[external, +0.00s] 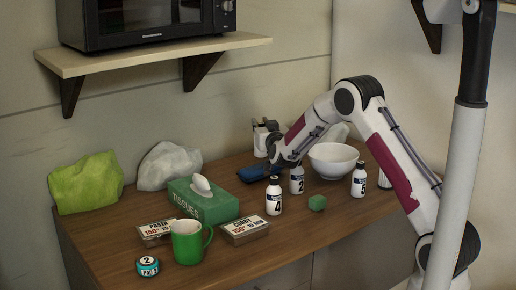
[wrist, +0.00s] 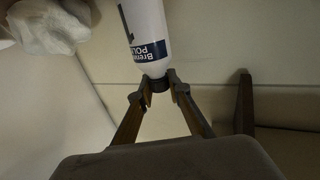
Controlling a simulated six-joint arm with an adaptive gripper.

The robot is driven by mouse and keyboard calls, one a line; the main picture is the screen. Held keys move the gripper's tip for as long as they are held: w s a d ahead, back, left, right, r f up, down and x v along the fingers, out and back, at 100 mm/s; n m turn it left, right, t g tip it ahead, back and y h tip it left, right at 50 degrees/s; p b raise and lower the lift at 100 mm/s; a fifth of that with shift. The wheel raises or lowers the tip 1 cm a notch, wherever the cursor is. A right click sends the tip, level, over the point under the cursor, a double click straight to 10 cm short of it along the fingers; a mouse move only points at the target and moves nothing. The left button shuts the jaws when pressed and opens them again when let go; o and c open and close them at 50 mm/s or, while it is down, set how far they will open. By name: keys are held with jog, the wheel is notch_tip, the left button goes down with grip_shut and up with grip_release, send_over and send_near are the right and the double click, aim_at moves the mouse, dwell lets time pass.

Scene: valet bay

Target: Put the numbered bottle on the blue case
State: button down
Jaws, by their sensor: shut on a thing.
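My gripper (wrist: 157,82) is shut on the dark cap of a white numbered bottle (wrist: 145,28). The bottle has a dark label; only an edge of its number shows. In the external view my gripper (external: 264,126) is at the back of the table, partly hidden by my arm, with a white part of the held bottle (external: 260,146) below it. The blue case (external: 252,174) lies on the table below and slightly left of it, partly covered by my wrist in the picture. Bottles numbered 4 (external: 273,197), 2 (external: 297,180) and 5 (external: 359,180) stand upright on the table.
A white bowl (external: 333,161) and a green block (external: 317,203) are on the right. A green tissue box (external: 203,203), green mug (external: 187,243), labelled boxes (external: 245,230), a round tin (external: 147,267) and bags (external: 88,184) fill the left. A shelf (external: 150,55) hangs above.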

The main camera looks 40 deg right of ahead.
jog(key=shift+f, duration=1.55)
jog(key=shift+f, duration=0.1)
jog(key=c, duration=1.9)
grip_release()
jog(key=shift+f, duration=0.1)
jog(key=s+a+r, duration=0.2)
jog(key=s+r, duration=0.2)
jog(key=r, duration=0.3)
jog(key=shift+s+r, duration=0.15)
jog(key=shift+s, duration=0.15)
